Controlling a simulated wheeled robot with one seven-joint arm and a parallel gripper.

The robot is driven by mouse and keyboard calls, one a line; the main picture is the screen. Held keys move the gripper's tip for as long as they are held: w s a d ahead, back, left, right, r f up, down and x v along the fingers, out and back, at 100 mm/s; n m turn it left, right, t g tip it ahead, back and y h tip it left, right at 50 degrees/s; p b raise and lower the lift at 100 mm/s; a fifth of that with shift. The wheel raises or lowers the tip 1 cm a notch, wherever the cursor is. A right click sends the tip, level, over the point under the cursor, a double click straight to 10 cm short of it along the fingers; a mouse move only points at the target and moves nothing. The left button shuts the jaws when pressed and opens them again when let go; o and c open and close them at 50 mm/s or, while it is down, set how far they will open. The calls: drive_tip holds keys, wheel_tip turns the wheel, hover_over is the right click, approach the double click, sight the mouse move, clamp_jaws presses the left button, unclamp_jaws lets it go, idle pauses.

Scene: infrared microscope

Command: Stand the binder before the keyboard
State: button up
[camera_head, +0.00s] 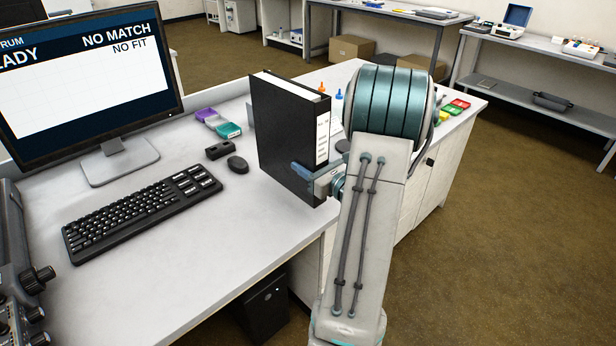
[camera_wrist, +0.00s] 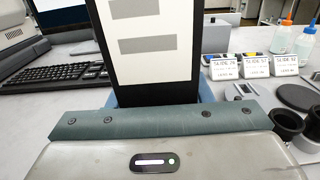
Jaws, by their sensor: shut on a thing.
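The black binder (camera_head: 282,132) with a white spine label is upright on or just above the desk, right of the mouse; I cannot tell if its base touches. My gripper (camera_head: 318,178) is shut on the binder near the lower part of its spine. In the wrist view the binder's spine (camera_wrist: 152,50) rises straight ahead between my fingers, which are mostly hidden behind the gripper body. The black keyboard (camera_head: 142,212) lies on the desk to the left, below the monitor. It also shows in the wrist view (camera_wrist: 50,73) at the left.
The monitor (camera_head: 85,75) stands behind the keyboard. A mouse (camera_head: 238,164) and small black box (camera_head: 218,150) lie between keyboard and binder. Colored trays (camera_head: 219,122) sit behind. Slide labels (camera_wrist: 254,67) and bottles (camera_wrist: 283,40) stand right of the binder. The desk before the keyboard is clear.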

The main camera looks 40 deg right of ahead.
drive_tip(key=shift+f, duration=1.9)
drive_tip(key=shift+f+b, duration=0.25)
drive_tip(key=shift+b, duration=0.05)
drive_tip(key=o, duration=1.4)
drive_tip(key=shift+r, duration=0.1)
drive_tip(key=shift+r+p, duration=0.2)
drive_tip(key=shift+p, duration=0.1)
drive_tip(key=s+d+b, duration=0.1)
drive_tip(key=s, duration=1.1)
drive_tip(key=shift+f, duration=0.15)
